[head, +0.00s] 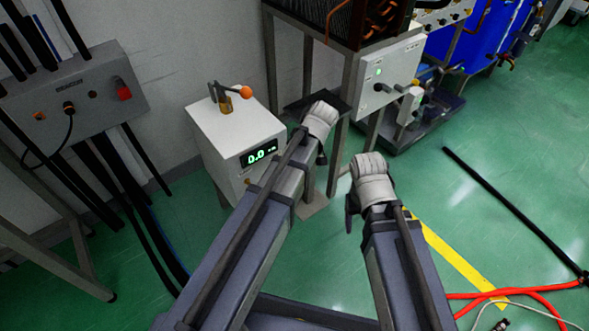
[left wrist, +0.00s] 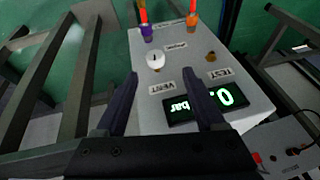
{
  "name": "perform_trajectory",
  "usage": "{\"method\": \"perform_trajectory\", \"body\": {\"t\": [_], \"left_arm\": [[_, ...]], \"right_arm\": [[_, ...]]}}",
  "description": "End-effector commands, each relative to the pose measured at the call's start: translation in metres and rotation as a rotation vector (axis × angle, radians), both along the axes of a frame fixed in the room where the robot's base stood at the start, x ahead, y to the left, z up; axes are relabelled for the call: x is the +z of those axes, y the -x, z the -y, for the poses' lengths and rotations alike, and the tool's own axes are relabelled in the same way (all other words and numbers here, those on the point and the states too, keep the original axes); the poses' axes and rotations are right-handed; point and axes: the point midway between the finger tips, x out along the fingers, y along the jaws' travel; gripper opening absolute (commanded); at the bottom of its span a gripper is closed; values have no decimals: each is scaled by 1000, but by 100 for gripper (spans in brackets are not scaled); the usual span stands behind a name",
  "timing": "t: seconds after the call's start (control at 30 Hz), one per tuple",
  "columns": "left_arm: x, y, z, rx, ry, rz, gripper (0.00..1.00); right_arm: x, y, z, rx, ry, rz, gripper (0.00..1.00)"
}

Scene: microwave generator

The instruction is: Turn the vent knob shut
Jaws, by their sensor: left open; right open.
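The vent knob (left wrist: 155,61) is a small round white knob with a dark mark, on the pale panel of a box, beside an upside-down VENT label (left wrist: 168,87). My left gripper (left wrist: 161,74) is open, one finger on each side of the knob in the picture; I see no contact. In the head view the white box (head: 215,140) stands left of centre with its green display (head: 259,152) reading 0.0. The knob is hidden there behind my left arm. My right gripper (head: 352,206) is open and empty, right of the box, above the floor.
A brass fitting (left wrist: 210,57) sits beside the TEST label. Purple (left wrist: 146,33) and orange (left wrist: 192,27) fittings are at the panel's far end. A metal frame (head: 349,85) stands close right of the box. A grey control box (head: 75,85) is at left.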

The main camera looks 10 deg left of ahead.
Motion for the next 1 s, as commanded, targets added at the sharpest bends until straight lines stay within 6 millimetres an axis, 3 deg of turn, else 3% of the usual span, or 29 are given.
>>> {"method": "perform_trajectory", "body": {"t": [0.03, 0.47, 1.0], "left_arm": [[-8, -3, -2, 16, -3, 8, 71], [-15, -5, -7, 35, -6, 17, 71], [-75, -12, -31, 34, -6, 17, 71]], "right_arm": [[-8, 0, 0, 0, 0, 0, 70], [-16, 0, 0, 1, 0, 0, 70], [-76, 0, -2, 12, -8, 0, 70]]}}
